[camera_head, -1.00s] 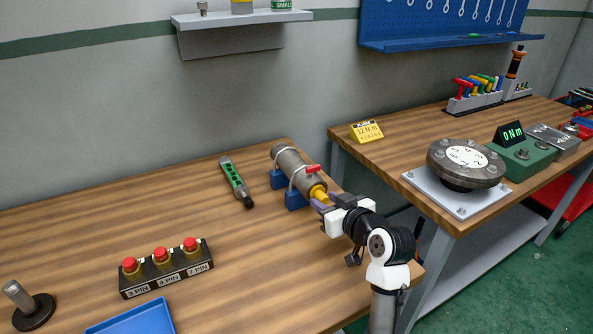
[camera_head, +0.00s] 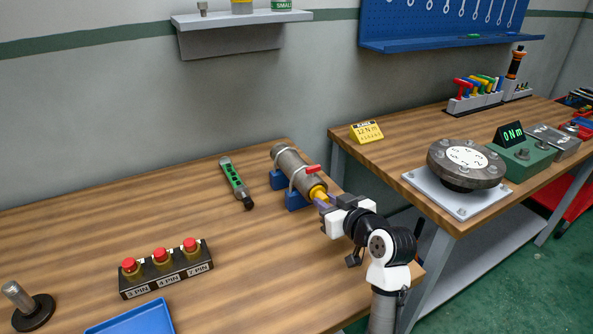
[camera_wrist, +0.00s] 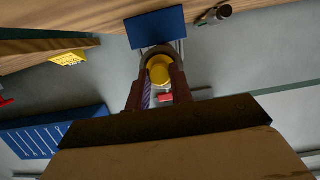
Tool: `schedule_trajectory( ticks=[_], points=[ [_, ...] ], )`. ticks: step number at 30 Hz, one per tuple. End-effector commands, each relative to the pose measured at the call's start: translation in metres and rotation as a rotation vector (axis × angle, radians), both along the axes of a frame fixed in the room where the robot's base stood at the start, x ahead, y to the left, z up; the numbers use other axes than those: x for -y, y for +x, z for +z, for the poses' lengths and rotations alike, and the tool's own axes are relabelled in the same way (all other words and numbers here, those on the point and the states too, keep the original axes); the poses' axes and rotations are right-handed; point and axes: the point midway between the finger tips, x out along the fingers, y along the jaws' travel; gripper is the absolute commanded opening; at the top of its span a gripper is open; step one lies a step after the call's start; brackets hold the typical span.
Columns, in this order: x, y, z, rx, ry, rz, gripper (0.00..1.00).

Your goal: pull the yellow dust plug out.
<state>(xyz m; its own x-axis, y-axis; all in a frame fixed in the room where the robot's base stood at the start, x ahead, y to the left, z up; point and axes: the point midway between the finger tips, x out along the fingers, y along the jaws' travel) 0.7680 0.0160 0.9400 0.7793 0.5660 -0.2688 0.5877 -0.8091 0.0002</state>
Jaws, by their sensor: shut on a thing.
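A green level-like tool (camera_head: 236,182) lies left of the vise. A black block with red-topped plugs (camera_head: 166,268) and a blue tray (camera_head: 135,318) are at the front left. A second bench with a round flange (camera_head: 466,163) stands to the right.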

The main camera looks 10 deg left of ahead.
Motion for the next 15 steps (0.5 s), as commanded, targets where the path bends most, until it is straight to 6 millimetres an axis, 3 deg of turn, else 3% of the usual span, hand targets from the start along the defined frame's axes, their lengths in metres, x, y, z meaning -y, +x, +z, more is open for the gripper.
schedule_trajectory(
  ticks=[15],
  points=[
    [0.0062,-0.0084,-0.0005,-0.001,-0.001,0.000,0.00]
  ],
)
